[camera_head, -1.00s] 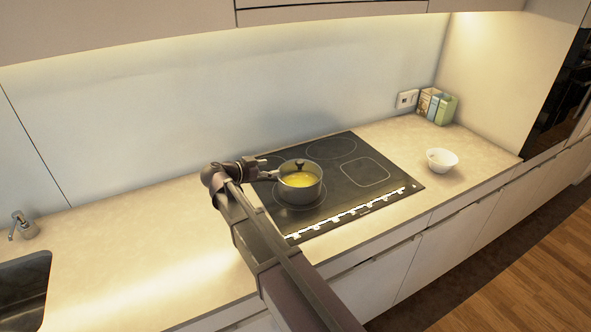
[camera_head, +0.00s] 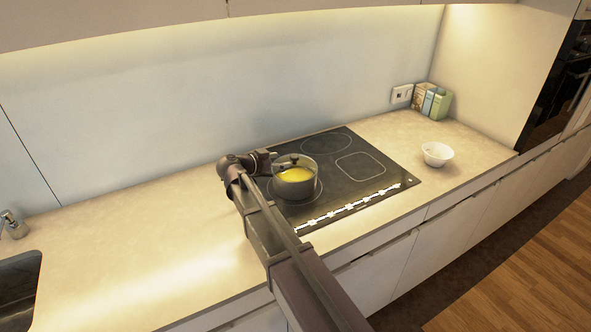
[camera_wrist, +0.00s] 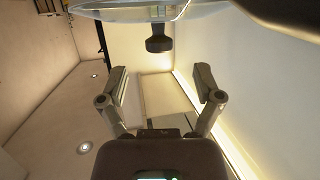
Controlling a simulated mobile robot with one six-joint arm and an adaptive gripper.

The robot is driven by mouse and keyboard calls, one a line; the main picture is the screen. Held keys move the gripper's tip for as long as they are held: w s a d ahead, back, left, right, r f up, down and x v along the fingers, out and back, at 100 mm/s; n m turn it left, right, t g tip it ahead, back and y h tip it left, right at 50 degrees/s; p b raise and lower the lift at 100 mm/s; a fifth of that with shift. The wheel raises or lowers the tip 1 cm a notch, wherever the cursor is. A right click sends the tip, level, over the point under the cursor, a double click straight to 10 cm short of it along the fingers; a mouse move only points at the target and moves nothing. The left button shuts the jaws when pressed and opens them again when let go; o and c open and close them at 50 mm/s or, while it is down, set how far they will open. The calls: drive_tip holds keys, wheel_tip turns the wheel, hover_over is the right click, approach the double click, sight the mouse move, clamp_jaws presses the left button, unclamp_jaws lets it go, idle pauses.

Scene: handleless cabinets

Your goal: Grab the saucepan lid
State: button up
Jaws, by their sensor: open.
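The saucepan (camera_head: 295,188) stands on the hob with yellow contents showing through its clear glass lid (camera_head: 294,172). The lid lies on top of the pan with its dark knob upward. In the wrist view the glass lid (camera_wrist: 125,10) crosses the top edge, and its dark knob (camera_wrist: 158,42) shows just beyond the fingertips, roughly centred between them. My gripper (camera_wrist: 160,76) is open and empty, with its two fingers spread wide. In the head view my gripper (camera_head: 276,162) is at the left side of the lid, near knob height, partly hidden by my arm.
The black hob (camera_head: 340,180) has free space right of the pan. A white bowl (camera_head: 437,154) and several small boxes (camera_head: 433,101) stand on the counter (camera_head: 400,128) farther right. A sink (camera_head: 18,285) and tap (camera_head: 14,224) are at the left. The wall is behind.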

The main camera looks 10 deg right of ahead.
sight(291, 158)
drive_tip(key=shift+w+d+f, duration=0.15)
drive_tip(key=shift+w+d, duration=0.1)
drive_tip(key=shift+d, duration=0.25)
drive_tip(key=shift+d, duration=0.1)
drive_tip(key=shift+b+x, duration=0.75)
drive_tip(key=shift+x, duration=1.8)
drive_tip(key=shift+w, duration=0.1)
clamp_jaws()
